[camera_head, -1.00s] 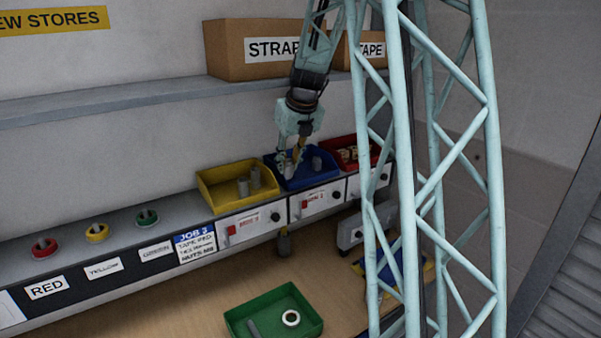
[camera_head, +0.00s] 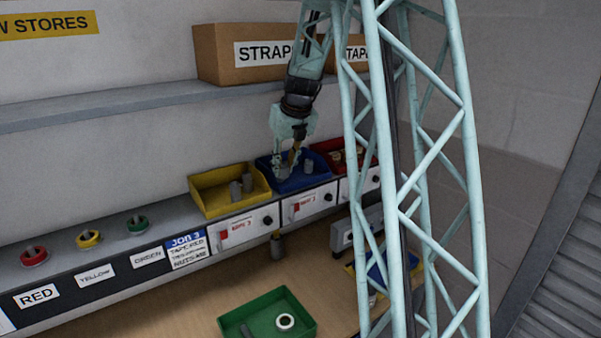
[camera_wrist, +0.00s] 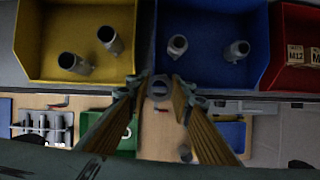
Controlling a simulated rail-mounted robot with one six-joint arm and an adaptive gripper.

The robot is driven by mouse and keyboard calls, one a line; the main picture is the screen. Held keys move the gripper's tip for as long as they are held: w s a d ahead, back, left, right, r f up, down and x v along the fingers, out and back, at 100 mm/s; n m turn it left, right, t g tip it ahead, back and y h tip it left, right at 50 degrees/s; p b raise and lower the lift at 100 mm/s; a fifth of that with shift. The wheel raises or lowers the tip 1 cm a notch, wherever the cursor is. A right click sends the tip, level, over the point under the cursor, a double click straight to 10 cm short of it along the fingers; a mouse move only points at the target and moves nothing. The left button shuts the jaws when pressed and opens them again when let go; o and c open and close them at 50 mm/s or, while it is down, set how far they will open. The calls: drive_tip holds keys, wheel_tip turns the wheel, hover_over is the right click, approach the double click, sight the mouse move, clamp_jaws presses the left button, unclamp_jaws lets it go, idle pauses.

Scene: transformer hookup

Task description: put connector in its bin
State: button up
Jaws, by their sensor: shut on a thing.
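My gripper (camera_head: 287,172) is at the blue bin (camera_head: 318,181) in the head view, with its fingers pointing down. In the wrist view its two fingers (camera_wrist: 159,92) close on a grey connector (camera_wrist: 159,87), seen end-on as a ring. The blue bin (camera_wrist: 207,62) lies just ahead of the fingertips there, with two grey connectors (camera_wrist: 177,45) (camera_wrist: 237,50) in it. The yellow bin (camera_head: 208,206) to its left also holds two grey connectors (camera_wrist: 75,63) (camera_wrist: 110,40). The height of the held connector above the bin is hard to tell.
A red bin (camera_head: 322,147) with small parts stands right of the blue one. A green tray (camera_head: 307,331) with a white ring (camera_head: 285,321) lies on the bench below. Cardboard boxes (camera_head: 213,50) stand on the shelf above. Tape rolls (camera_head: 89,239) sit at the left.

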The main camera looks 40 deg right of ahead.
drive_tip(key=d+f, duration=0.1)
drive_tip(key=d, duration=0.1)
drive_tip(key=w+d+f, duration=0.1)
drive_tip(key=d, duration=0.1)
drive_tip(key=w+d+f, duration=0.1)
drive_tip(key=d+f, duration=0.1)
drive_tip(key=d, duration=0.1)
drive_tip(key=shift+d+p, duration=0.1)
drive_tip(key=shift+p, duration=0.25)
drive_tip(key=shift+w+d+f, duration=0.2)
drive_tip(key=shift+d+f, duration=0.15)
drive_tip(key=shift+d, duration=0.3)
drive_tip(key=shift+w+d+f, duration=0.2)
drive_tip(key=shift+d+f, duration=0.1)
drive_tip(key=shift+d, duration=0.3)
drive_tip(key=shift+w+d+f, duration=0.2)
drive_tip(key=shift+d+f, duration=0.45)
drive_tip(key=shift+f, duration=0.05)
drive_tip(key=shift+f, duration=0.1)
drive_tip(key=o, duration=0.9)
drive_tip(key=shift+r, duration=0.2)
drive_tip(key=shift+v, duration=3.7)
